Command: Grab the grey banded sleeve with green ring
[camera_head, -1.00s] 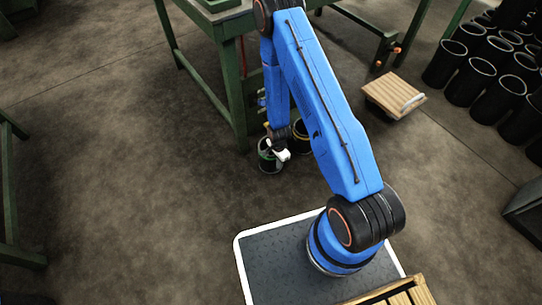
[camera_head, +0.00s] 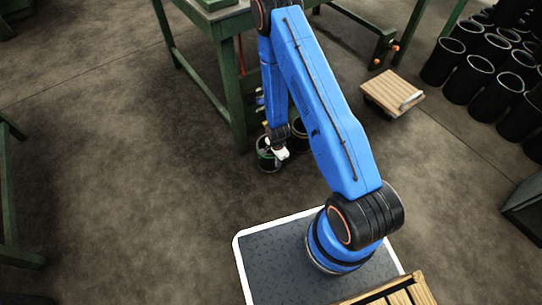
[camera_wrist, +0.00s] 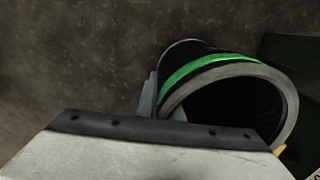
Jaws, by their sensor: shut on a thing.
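The grey banded sleeve with green ring (camera_head: 268,162) stands on the floor beside the green table's leg in the head view. In the wrist view the sleeve (camera_wrist: 222,66) shows its grey rim, dark hollow inside and bright green ring. My gripper (camera_head: 277,152) is at the sleeve's upper rim. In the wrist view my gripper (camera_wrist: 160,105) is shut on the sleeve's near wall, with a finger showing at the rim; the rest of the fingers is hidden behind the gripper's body.
Another dark sleeve (camera_head: 298,136) with a yellowish rim stands just right of the held one, partly behind my arm. A green table (camera_head: 222,60) stands close behind. Several black sleeves (camera_head: 478,75) and a wooden-topped dolly (camera_head: 392,92) are at right. Floor to the left is clear.

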